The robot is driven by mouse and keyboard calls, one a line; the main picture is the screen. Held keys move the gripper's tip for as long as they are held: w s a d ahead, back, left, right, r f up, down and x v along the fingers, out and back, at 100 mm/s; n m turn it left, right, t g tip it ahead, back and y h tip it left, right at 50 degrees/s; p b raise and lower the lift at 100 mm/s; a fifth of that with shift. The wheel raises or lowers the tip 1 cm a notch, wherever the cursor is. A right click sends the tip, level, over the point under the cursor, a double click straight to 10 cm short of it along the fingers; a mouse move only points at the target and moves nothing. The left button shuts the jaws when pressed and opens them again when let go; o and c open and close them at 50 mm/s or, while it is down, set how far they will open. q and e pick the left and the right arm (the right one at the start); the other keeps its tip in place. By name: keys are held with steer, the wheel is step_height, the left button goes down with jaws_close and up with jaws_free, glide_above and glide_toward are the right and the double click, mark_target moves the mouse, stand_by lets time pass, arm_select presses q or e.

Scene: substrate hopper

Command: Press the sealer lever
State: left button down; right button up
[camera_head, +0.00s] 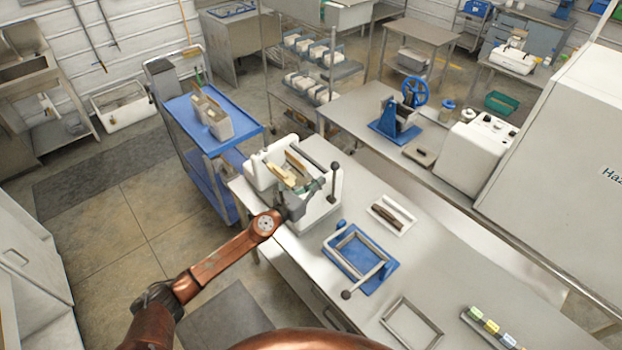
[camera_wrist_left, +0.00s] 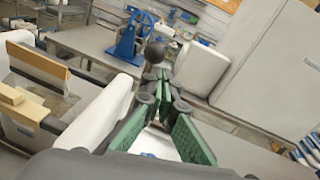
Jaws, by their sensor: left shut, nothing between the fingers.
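The sealer is a white machine (camera_head: 262,172) on the near bench, with wooden pieces in its open top. Its lever (camera_head: 334,182) stands upright at the machine's right end, a dark rod with a black ball knob. My left gripper (camera_head: 320,185) is shut and empty, at the machine's right end close beside the lever. In the left wrist view the black knob (camera_wrist_left: 154,53) shows just beyond the tips of my green-padded fingers (camera_wrist_left: 160,84). The fingers hide the lower rod there, and I cannot tell whether they touch it. My right gripper is out of view.
An empty metal frame (camera_head: 411,323) lies nearer. A blue cart (camera_head: 178,106) stands behind left. Bare bench top shows between these.

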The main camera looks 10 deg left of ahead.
arm_select(q)
steer(key=s+a+r+p, duration=0.1)
steer(key=s+a+r, duration=0.1)
steer(key=s+r, duration=0.1)
steer(key=shift+s+r+p, duration=0.15)
steer(key=shift+p, duration=0.2)
steer(key=shift+s, duration=0.1)
